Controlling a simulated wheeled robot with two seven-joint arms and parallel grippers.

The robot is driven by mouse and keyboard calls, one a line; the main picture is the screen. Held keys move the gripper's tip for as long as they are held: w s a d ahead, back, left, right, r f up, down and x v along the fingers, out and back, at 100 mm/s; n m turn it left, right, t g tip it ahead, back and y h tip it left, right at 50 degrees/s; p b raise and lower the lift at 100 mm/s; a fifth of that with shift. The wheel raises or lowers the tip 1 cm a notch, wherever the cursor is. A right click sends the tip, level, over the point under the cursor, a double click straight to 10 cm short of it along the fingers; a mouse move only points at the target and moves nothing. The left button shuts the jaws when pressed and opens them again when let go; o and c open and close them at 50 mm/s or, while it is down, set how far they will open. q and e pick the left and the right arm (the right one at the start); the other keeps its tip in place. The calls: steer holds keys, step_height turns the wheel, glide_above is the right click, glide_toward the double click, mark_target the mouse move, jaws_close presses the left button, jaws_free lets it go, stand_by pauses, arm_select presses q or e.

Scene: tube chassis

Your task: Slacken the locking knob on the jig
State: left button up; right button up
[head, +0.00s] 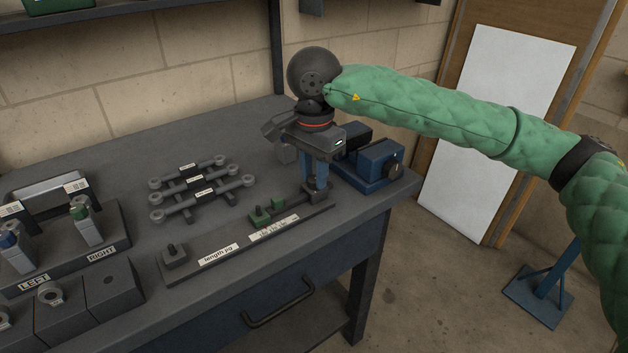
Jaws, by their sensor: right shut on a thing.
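The length jig is a long dark base plate (222,262) with white labels, lying on the bench near its front edge. My right gripper (315,183) points down over the jig's right end. Its bluish fingers are shut on the locking knob (315,194), a small dark part that they mostly hide. My left gripper is not in view.
A rack of several grey rods (190,198) stands behind the jig. Holders marked LEFT and RIGHT (102,255) are at the left. A blue vise (378,163) stands close to the right of my gripper. A drawer handle (280,306) is below the bench edge.

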mark_target(314, 178)
steer(key=shift+f+n+b, duration=0.1)
steer(key=shift+n+b, duration=0.3)
steer(key=o, duration=1)
steer(key=shift+r, duration=3.9)
